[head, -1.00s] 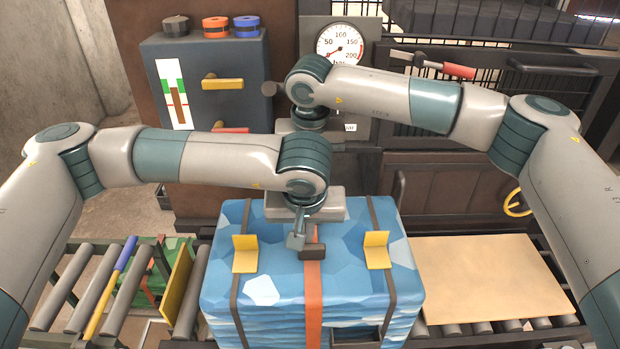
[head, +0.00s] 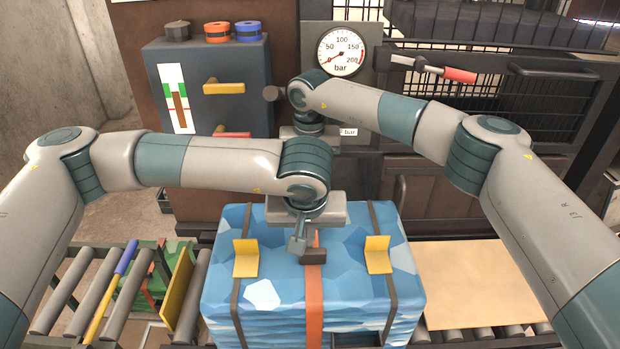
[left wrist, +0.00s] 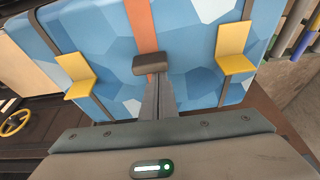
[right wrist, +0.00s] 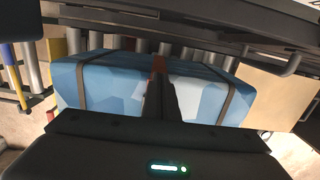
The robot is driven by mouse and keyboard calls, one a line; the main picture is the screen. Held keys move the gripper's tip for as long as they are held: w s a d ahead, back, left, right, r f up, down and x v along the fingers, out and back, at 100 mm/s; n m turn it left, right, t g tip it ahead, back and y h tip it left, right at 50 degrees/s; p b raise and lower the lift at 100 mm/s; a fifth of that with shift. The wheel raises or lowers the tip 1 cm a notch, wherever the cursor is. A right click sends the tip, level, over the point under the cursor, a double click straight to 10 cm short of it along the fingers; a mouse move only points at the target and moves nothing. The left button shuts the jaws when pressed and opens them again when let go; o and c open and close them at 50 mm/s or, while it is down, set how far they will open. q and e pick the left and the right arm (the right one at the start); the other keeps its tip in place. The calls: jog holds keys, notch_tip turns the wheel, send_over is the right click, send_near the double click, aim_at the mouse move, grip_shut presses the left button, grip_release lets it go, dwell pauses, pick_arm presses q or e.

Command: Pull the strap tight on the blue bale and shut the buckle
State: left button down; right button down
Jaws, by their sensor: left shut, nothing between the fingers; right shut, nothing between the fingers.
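The blue bale (head: 350,290) stands in the middle, with an orange strap (head: 314,300) running over its top and down its front. A dark brown buckle (head: 313,256) sits on that strap; it also shows in the left wrist view (left wrist: 150,63). My left gripper (head: 297,245) is shut and empty, its tips right beside the buckle; whether they touch it I cannot tell. My right gripper (right wrist: 160,88) is shut and empty on the bale's far side, its fingers in front of the reddish strap (right wrist: 160,63). Its fingertips are hidden in the head view.
Two dark straps (head: 390,275) with yellow corner pieces (head: 246,258) flank the orange one. A pressure gauge (head: 340,51) and a blue-grey box (head: 215,85) with yellow and red handles stand behind. Rollers (head: 75,285) lie left, a tan board (head: 470,280) right.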

jog(key=shift+w+f, duration=0.2)
jog(key=shift+f, duration=0.35)
jog(key=shift+s+d+f, duration=0.1)
jog(key=shift+f, duration=0.2)
dwell(1.1)
jog(key=shift+r, duration=0.15)
